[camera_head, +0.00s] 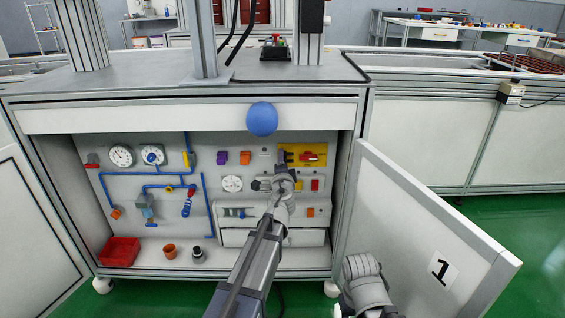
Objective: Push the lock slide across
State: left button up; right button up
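A yellow plate (316,150) is on the upper right of the panel inside the open cabinet. It carries a red piece (309,157) and a dark piece at its left. This may be the lock slide, but the view is too small to be sure. My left gripper (281,173) is in front of the panel, at the lower left of the yellow plate, and hides part of the panel there. I cannot tell whether it touches anything or whether its fingers are open.
The cabinet door (415,235), marked 1, stands open at the right. A blue ball (262,119) is at the cabinet's top edge. Gauges, blue pipes and valves fill the panel's left. A red bin (120,251), an orange cup (170,251) and a dark fitting (198,254) stand on the cabinet floor.

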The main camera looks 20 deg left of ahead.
pick_arm(q)
grip_shut()
